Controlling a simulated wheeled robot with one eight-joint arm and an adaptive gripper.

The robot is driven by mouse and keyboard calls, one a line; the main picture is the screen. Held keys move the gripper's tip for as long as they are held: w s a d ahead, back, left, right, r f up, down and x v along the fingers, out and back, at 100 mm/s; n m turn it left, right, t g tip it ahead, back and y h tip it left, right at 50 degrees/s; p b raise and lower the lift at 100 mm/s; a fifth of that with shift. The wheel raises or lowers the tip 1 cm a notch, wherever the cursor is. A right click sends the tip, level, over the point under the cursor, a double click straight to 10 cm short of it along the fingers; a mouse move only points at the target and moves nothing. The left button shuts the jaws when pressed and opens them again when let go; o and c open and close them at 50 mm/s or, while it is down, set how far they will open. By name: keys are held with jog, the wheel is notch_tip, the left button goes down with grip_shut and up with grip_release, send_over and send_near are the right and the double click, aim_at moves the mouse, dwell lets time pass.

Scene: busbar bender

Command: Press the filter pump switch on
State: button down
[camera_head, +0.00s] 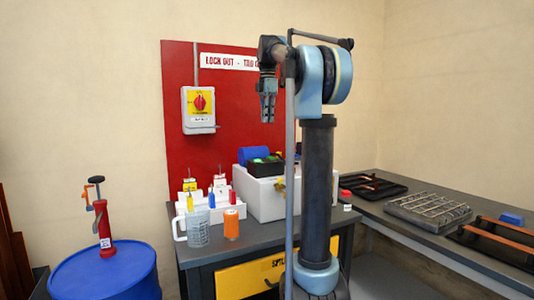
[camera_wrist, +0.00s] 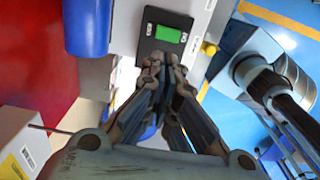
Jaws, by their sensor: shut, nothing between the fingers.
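A green rocker switch (camera_wrist: 167,34) sits in a black panel (camera_wrist: 148,46) in the wrist view, with small pale labels at its ends. I take it to be the filter pump switch. In the head view the black switch housing (camera_head: 266,167) stands on a white box (camera_head: 262,205) beside a blue cylinder (camera_head: 255,153). My gripper (camera_head: 267,120) is shut and empty, fingers pointing down, above the housing in the head view. In the wrist view the fingertips (camera_wrist: 162,60) appear just below the green rocker. They overlap the panel's lower edge; I cannot tell any contact.
A red lockout board (camera_head: 230,80) with an isolator (camera_head: 198,108) stands behind the bench. A jug (camera_head: 198,229), an orange bottle (camera_head: 231,224) and small bottles crowd the bench front. A blue drum (camera_head: 105,275) with a hand pump stands left. Racks (camera_head: 428,208) lie on the right bench.

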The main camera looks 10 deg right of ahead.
aim_at(269, 158)
notch_tip(269, 158, down, 14)
jog(key=shift+f, duration=0.1)
dwell(0.6)
jog(key=shift+f, duration=0.2)
dwell(0.3)
jog(key=shift+s+d+r, duration=0.15)
jog(key=shift+s, duration=0.2)
jog(key=shift+s+d+r, duration=0.1)
jog(key=shift+s, duration=0.25)
jog(key=shift+r, duration=0.1)
notch_tip(269, 158, up, 14)
jog(key=w, duration=0.2)
jog(key=shift+a+f, duration=0.2)
jog(key=shift+a, duration=0.1)
